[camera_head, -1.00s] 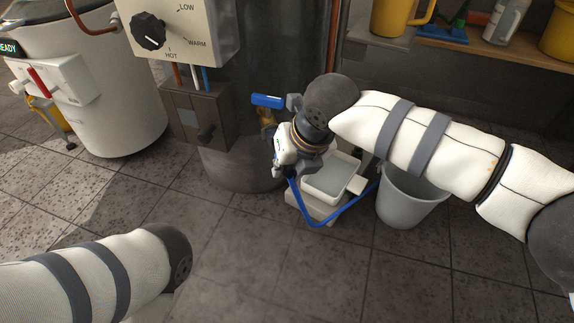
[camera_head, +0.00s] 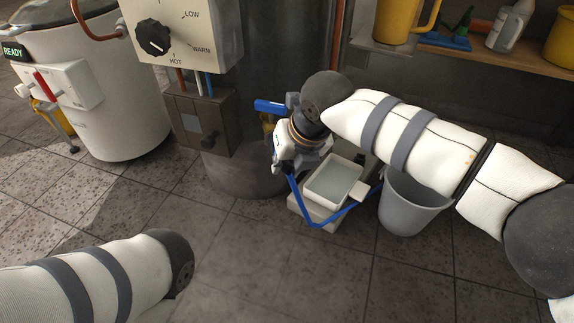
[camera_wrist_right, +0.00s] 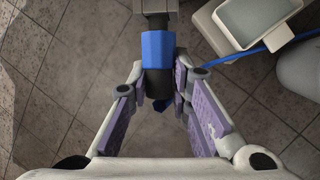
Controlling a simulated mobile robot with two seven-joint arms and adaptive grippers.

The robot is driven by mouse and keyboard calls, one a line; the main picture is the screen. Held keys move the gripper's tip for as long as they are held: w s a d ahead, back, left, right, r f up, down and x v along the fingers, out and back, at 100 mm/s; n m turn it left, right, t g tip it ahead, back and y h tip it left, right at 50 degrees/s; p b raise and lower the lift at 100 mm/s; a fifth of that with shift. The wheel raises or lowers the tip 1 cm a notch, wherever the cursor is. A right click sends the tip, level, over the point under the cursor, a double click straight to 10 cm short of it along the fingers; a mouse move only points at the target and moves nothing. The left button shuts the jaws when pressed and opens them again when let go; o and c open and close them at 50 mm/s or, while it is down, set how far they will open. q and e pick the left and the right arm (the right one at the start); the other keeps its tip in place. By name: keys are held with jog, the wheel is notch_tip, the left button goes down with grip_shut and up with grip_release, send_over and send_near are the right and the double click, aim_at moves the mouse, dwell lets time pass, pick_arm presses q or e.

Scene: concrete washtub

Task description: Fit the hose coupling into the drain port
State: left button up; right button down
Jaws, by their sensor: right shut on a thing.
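My right gripper (camera_head: 283,155) is beside the dark tub, close to the brass valve (camera_head: 267,122) with the blue lever (camera_head: 271,106). In the right wrist view its fingers (camera_wrist_right: 158,92) close around a dark part just below a blue piece (camera_wrist_right: 157,52); I take the held part to be the hose coupling. A grey fitting (camera_wrist_right: 157,8) lies straight beyond the blue piece. A blue hose (camera_head: 318,222) hangs from the gripper and loops to the right. The drain port's mouth is hidden, so I cannot tell whether the coupling touches it. My left gripper is out of view.
A white basin (camera_head: 335,184) stands right of the gripper, with a grey bucket (camera_head: 410,205) beyond it. A control box (camera_head: 185,30) is up to the left. A shelf (camera_head: 480,48) with a yellow jug (camera_head: 395,20) is at the upper right. The front floor is clear.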

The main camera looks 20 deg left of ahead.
jog(key=shift+w+a, duration=0.25)
jog(key=shift+w, duration=0.05)
jog(key=c, duration=1.4)
grip_release()
jog(key=v, duration=1.2)
